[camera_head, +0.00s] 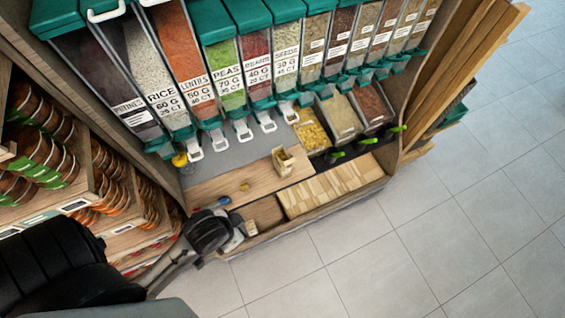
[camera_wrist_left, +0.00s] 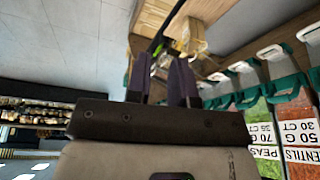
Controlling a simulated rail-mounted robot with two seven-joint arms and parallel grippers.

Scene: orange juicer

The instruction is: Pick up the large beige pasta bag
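A beige paper pasta bag (camera_head: 284,160) stands upright on the wooden counter of the bulk-food stand in the head view. What looks like the same bag (camera_wrist_left: 190,38) shows beyond my fingers in the left wrist view, partly hidden at its base. My left gripper (camera_head: 236,230) is at the front left edge of the counter, to the left of the bag and nearer the floor aisle. Its two dark fingers (camera_wrist_left: 161,72) stand apart with nothing visible between them. The gripper is apart from the bag. My right gripper is not in view.
Teal-topped dispensers (camera_head: 228,75) with white handles line the back. Open bins (camera_head: 312,137) with dark, green-tipped scoops lie right of the bag. A tray of flat beige packets (camera_head: 330,185) is at the front. Jar shelves (camera_head: 35,140) stand left. The tiled floor (camera_head: 400,250) is clear.

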